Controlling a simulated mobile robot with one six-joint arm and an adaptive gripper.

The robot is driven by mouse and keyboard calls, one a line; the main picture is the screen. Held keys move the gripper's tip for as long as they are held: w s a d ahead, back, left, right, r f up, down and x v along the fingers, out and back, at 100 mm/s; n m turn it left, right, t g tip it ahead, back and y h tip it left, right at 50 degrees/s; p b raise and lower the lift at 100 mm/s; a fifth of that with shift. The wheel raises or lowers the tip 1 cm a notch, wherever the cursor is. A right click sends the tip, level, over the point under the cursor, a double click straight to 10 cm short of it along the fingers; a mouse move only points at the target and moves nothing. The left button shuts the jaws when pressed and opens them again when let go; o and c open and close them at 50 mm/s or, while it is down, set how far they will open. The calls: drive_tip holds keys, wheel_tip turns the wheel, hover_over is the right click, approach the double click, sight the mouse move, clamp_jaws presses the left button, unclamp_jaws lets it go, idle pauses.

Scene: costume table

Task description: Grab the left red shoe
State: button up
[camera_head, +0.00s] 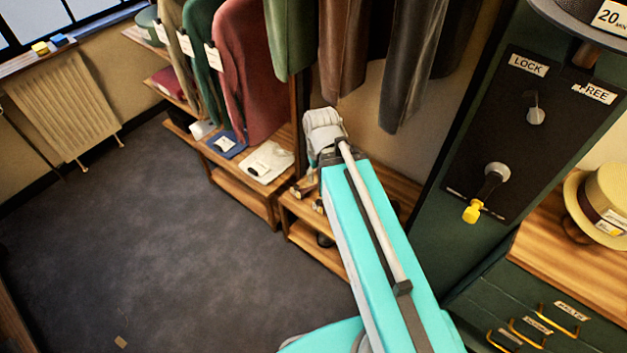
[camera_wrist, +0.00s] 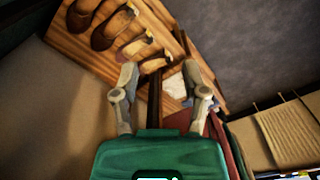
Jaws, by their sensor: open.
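My gripper (camera_wrist: 160,78) is open and empty in the wrist view, its two grey fingers spread apart. Beyond it, a wooden shelf (camera_wrist: 62,42) holds a row of shoes. A dark brown or reddish shoe (camera_wrist: 108,30) and another dark shoe (camera_wrist: 80,14) lie toward the upper left. Lighter tan shoes (camera_wrist: 136,46) lie closer to the fingertips. No shoe is clearly red, so I cannot tell which is the left red one. In the head view, a brown shoe (camera_head: 304,186) shows beside my arm, which hides much of the shelf and the gripper's fingers.
Garments (camera_head: 250,70) hang above and left of the shoe shelf. A folded white garment (camera_head: 266,162) and a blue one (camera_head: 227,144) lie on a neighbouring shelf. A green cabinet with a lever panel (camera_head: 535,150) stands at right. The floor (camera_head: 130,230) is mostly clear.

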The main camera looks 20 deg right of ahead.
drive_tip(key=shift+a, duration=0.15)
drive_tip(key=o, duration=0.4)
drive_tip(key=shift+w+f, duration=0.1)
drive_tip(key=shift+f, duration=0.05)
drive_tip(key=shift+o, duration=1)
drive_tip(key=shift+w+f+b, duration=0.1)
drive_tip(key=shift+f+b, duration=0.1)
drive_tip(key=shift+b, duration=0.15)
drive_tip(key=w+a+f+n+t+h+b, duration=0.1)
drive_tip(key=w+f+n+t+h+b, duration=0.15)
drive_tip(key=w+f+n+b, duration=0.7)
drive_tip(key=w+a+f+n+t+h+b, duration=0.15)
drive_tip(key=f+n+h+b, duration=0.25)
drive_tip(key=f+b, duration=1.15)
drive_tip(key=w+a+f+n+t+h+b, duration=0.2)
drive_tip(key=w+a+f+n+b, duration=0.2)
drive_tip(key=b, duration=0.8)
drive_tip(key=w+a+f+n+t+h+b, duration=0.2)
drive_tip(key=w+a+f+n+b, duration=0.2)
drive_tip(key=b, duration=0.9)
drive_tip(key=shift+w+a+f+n+t, duration=0.25)
drive_tip(key=shift+w+f+n, duration=0.75)
drive_tip(key=shift+f+n, duration=1.65)
drive_tip(key=shift+d+f+m, duration=0.2)
drive_tip(key=shift+f+m, duration=0.05)
drive_tip(key=shift+m, duration=0.05)
